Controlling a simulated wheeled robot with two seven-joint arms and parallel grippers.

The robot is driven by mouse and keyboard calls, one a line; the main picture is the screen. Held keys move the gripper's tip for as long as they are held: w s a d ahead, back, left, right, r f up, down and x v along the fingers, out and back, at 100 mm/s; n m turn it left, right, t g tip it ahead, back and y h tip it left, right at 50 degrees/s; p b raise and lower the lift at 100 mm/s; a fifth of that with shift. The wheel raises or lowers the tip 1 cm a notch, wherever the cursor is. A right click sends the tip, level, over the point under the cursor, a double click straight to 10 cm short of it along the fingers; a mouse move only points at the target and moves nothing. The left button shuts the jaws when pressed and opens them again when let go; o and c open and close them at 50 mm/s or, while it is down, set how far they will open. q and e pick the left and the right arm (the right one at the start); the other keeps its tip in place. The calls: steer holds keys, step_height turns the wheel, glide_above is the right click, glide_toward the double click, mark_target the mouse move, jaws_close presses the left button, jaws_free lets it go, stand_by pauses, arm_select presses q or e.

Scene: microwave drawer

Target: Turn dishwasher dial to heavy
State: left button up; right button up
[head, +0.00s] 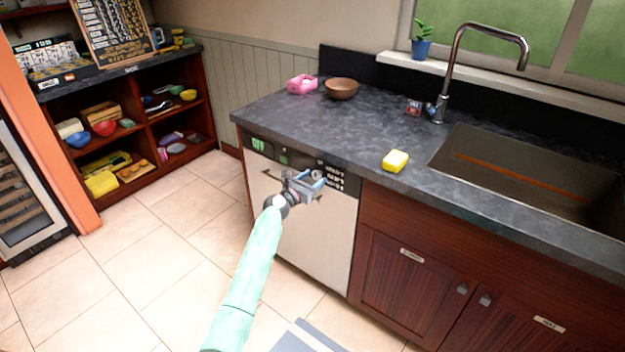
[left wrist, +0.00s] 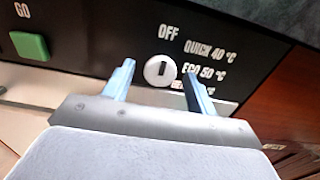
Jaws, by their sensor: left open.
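The dishwasher (head: 300,232) has a white door and a black control panel under the counter. In the left wrist view its round white dial (left wrist: 159,71) shows a dark slot that stands near upright. The labels OFF, QUICK 40 °C and ECO 50 °C lie above and right of the dial; a lower label is partly hidden by a finger. My left gripper (head: 312,182) is open in front of the panel, hiding the dial in the head view. In the left wrist view its two fingers stand on either side of the dial; contact is not clear. My right gripper is not in view.
A green GO button (left wrist: 30,46) is left of the dial. The counter (head: 330,125) above holds a yellow sponge (head: 395,161), a brown bowl (head: 341,88) and a pink item (head: 302,84). A sink (head: 540,170) is at right. The floor at left is clear.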

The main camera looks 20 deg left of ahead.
arm_select(q)
steer(key=c, duration=1)
